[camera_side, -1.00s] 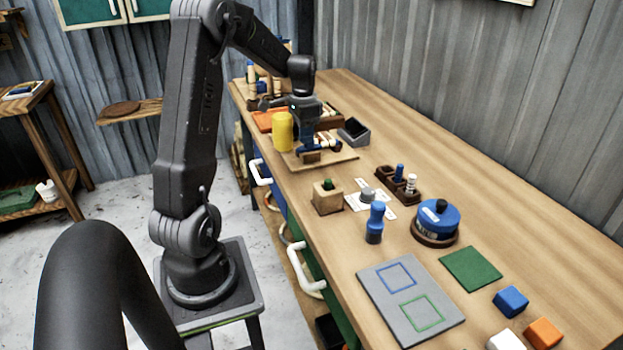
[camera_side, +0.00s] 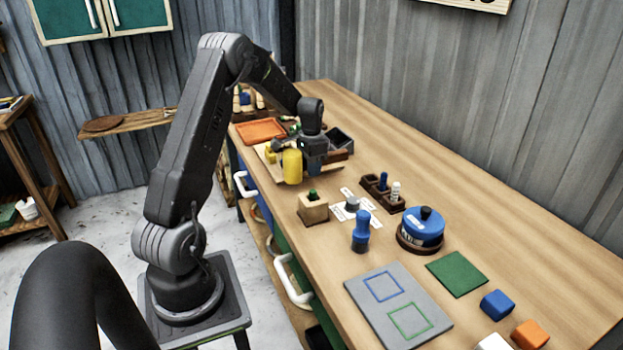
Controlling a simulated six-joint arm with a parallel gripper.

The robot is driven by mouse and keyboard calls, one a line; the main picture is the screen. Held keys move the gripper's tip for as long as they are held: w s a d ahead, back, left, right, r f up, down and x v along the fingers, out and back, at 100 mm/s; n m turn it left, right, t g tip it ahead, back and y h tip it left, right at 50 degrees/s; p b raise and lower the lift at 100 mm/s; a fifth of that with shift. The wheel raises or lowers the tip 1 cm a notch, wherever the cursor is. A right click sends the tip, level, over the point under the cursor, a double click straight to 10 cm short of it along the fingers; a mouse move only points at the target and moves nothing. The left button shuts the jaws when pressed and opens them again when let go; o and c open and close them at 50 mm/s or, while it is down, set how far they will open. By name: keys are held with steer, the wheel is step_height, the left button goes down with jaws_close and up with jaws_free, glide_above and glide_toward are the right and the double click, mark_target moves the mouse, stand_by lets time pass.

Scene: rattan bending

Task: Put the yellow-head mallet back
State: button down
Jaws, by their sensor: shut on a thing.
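My gripper (camera_side: 316,168) is low over the wooden board (camera_side: 268,170) at the far part of the bench. It is shut on the yellow-head mallet (camera_side: 292,167). The yellow head is a thick cylinder, upright in the picture, just left of my fingers. The handle is mostly hidden by the gripper, and I cannot tell whether the head touches the board.
An orange tray (camera_side: 260,131) lies behind the board, and a dark open box (camera_side: 341,139) is to the right. A wooden block (camera_side: 313,208), a blue handled tool (camera_side: 361,232) and a round blue container (camera_side: 422,226) stand nearer. The bench's right side is largely clear.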

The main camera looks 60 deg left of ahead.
steer(key=shift+f, duration=2)
steer(key=c, duration=0.9)
jaws_free()
steer(key=shift+f, duration=0.15)
